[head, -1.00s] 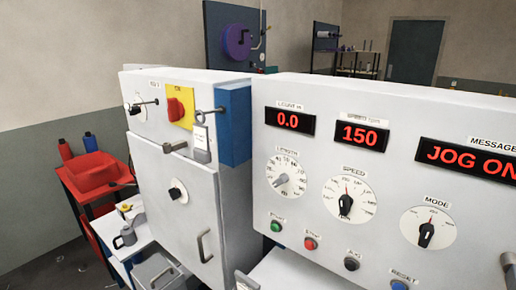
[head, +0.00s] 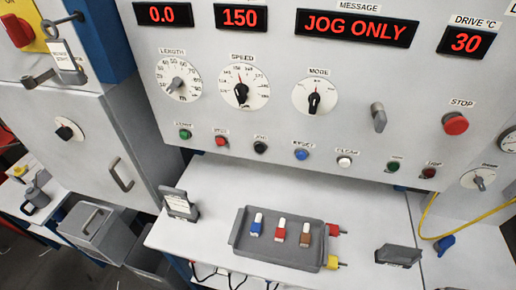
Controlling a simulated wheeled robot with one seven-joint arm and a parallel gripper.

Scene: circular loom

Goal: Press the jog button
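The jog button (head: 260,147) is a small black round button on the grey control panel (head: 440,85). It sits in the lower row, between a red button (head: 221,141) on its left and the blue reset button (head: 301,154) on its right. Its label is just above it and is small. The message display (head: 356,27) reads JOG ONLY. The mode dial (head: 314,98) is above and to the right of the jog button. My gripper is not in the head view.
A white shelf (head: 200,240) juts out below the panel. On it are a grey tray (head: 240,242) with several coloured items, a small sign holder (head: 177,203) and a dark block (head: 398,255). A yellow cable (head: 428,212) runs at the right. The space before the buttons looks clear.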

